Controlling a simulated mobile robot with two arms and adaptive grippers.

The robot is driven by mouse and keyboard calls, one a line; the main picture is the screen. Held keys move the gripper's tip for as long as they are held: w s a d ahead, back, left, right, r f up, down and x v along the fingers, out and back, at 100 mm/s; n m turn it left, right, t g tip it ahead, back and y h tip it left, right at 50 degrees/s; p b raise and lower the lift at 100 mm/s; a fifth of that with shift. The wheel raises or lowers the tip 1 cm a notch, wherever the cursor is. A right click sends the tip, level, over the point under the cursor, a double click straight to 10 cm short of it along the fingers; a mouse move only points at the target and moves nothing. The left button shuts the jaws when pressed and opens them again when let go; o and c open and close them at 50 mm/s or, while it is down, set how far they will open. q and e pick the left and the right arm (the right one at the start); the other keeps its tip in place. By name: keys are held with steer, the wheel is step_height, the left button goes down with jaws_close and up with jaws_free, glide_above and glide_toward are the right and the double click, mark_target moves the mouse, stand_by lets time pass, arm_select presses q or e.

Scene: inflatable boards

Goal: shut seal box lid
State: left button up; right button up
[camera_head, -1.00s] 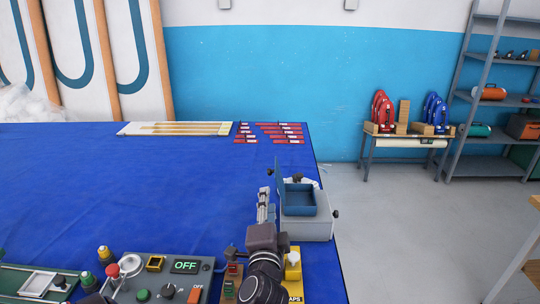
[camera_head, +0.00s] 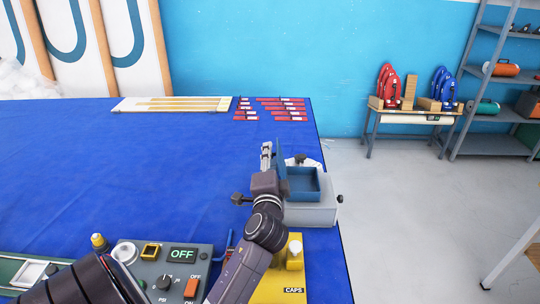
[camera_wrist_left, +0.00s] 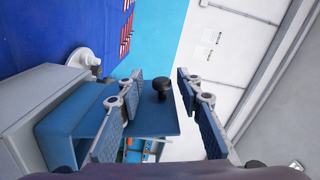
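The seal box (camera_head: 312,214) has a grey base with a blue open-topped tray (camera_head: 304,184). It stands at the table's right edge. Its blue lid (camera_head: 281,160) stands upright on the box's left side, open. My left gripper (camera_head: 266,150) is just left of the lid in the head view. In the left wrist view my left gripper (camera_wrist_left: 160,76) is open, its two fingers apart. A black knob (camera_wrist_left: 160,88) shows between the fingers, in front of a blue panel. I see no clear contact with the fingers. My right gripper is not in view.
A control panel (camera_head: 160,262) with an OFF display and a yellow CAPS block (camera_head: 283,275) are in front of the box. Red strips (camera_head: 285,108) and a pale board (camera_head: 170,104) lie at the back. The blue table (camera_head: 110,170) is clear in the middle.

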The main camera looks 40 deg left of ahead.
arm_select(q)
steer(key=shift+w+a, duration=0.3)
steer(key=shift+w, duration=0.1)
steer(key=shift+r, duration=0.1)
steer(key=shift+c, duration=0.3)
jaws_close()
